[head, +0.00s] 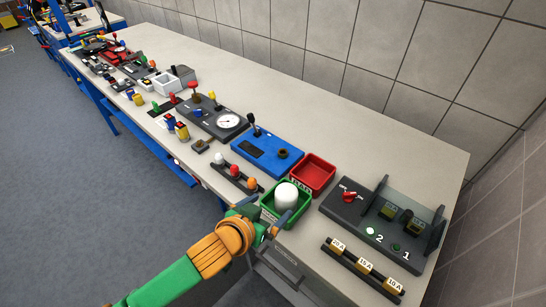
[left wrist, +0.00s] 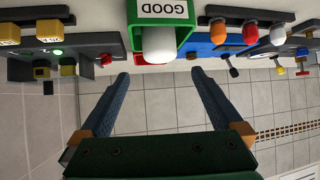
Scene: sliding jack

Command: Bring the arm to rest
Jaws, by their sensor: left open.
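My left arm comes in from the lower left in green and orange. Its gripper (head: 258,217) is open and empty, at the table's front edge just in front of the green bin (head: 268,208). In the left wrist view the two dark blue fingers (left wrist: 160,80) stand wide apart with nothing between them. The green bin, labelled GOOD (left wrist: 163,10), shows beyond the fingertips with a white rounded piece (left wrist: 160,45) in it. The white piece (head: 286,195) stands upright in the head view. My right gripper is not in view.
A red bin (head: 320,172) stands behind the green one. A dark panel (head: 350,208) with numbers 1 and 2 is to the right, with a labelled fuse strip (head: 364,268) in front. A blue box (head: 262,148) and several controls run leftward. A tiled wall is behind.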

